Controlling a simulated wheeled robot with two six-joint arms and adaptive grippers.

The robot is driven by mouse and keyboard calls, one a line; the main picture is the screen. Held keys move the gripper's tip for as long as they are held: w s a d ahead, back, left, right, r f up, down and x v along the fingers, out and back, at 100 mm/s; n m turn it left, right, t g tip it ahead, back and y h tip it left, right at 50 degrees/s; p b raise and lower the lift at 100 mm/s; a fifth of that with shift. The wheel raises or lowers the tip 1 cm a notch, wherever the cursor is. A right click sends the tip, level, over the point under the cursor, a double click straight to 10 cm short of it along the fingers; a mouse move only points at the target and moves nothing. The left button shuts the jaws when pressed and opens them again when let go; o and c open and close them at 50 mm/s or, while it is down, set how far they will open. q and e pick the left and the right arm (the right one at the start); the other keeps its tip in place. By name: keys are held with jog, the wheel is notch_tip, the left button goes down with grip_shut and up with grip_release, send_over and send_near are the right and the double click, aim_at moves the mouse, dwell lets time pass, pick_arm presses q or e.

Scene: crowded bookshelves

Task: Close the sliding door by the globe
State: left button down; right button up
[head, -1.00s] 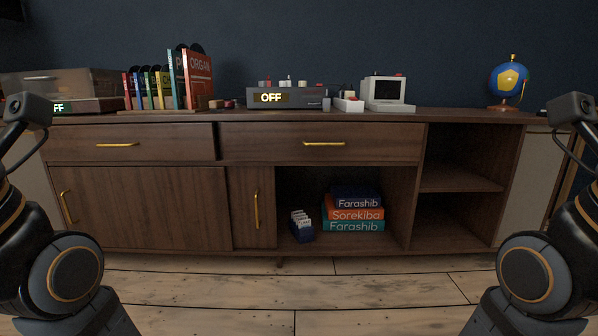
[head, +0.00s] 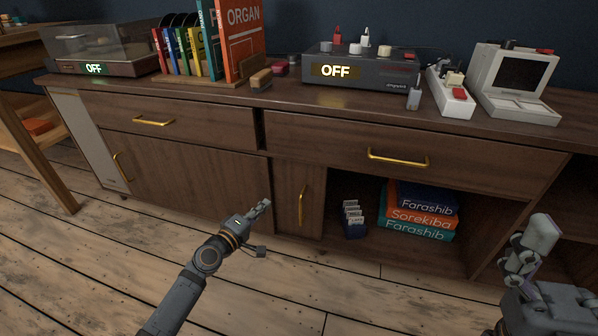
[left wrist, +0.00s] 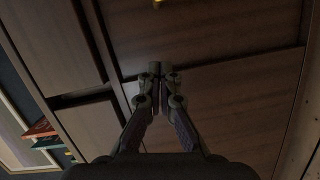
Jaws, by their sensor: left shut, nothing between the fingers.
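The dark wood cabinet's front has a wide door panel (head: 190,175) with a brass handle (head: 121,167) at its left edge. Right of it is a narrow door panel (head: 290,185) with an upright brass handle (head: 302,205). The globe is out of view now. My left gripper (head: 264,208) is shut and empty in front of the door panels, below the drawers. In the left wrist view its fingers (left wrist: 160,75) are together over wood panels; I cannot tell whether they touch. My right gripper (head: 532,240) is at the lower right; its finger opening is unclear.
The open compartment holds stacked books (head: 418,210) and a small card box (head: 353,220). Two drawers (head: 400,155) lie above. The cabinet top carries a control box (head: 360,75), a small computer (head: 515,85) and records. A wooden shelf (head: 45,150) stands left. The floor in front is clear.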

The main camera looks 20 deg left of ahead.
pick_arm(q)
jog(key=b, duration=0.3)
send_near(291, 182)
jog(key=x, duration=0.5)
jog(key=shift+w, duration=0.1)
jog(key=d, duration=0.2)
jog(key=shift+s+d+f, duration=0.1)
jog(key=shift+s+d, duration=0.15)
jog(key=shift+d, duration=0.05)
jog(key=shift+d+f, duration=0.1)
jog(key=shift+d, duration=0.4)
jog(key=shift+d, duration=0.1)
